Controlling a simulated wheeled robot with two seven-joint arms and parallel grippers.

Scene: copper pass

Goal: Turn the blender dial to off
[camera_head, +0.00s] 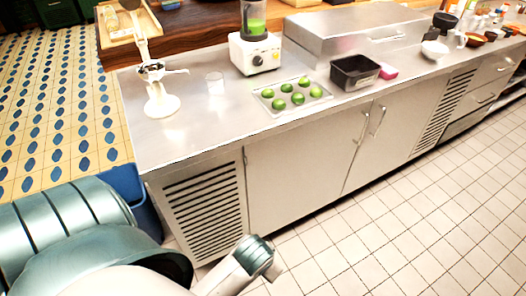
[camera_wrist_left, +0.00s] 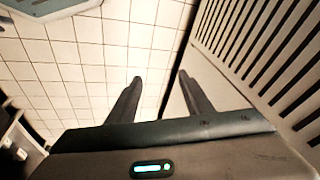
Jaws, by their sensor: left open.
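The blender (camera_head: 254,52) stands on the steel counter in the head view, with a white base and a clear jar holding something green. A small dark dial (camera_head: 257,60) shows on the front of its base; its setting is too small to read. My left gripper (camera_wrist_left: 157,78) is open and empty in the left wrist view, with two dark fingers apart. It is low, near the slatted cabinet front, well away from the blender. The head view shows my left arm at the lower left, but not the gripper's fingers clearly. My right gripper is not in view.
A blue bin (camera_head: 128,190) stands at the counter's left end. The tiled floor in front is clear.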

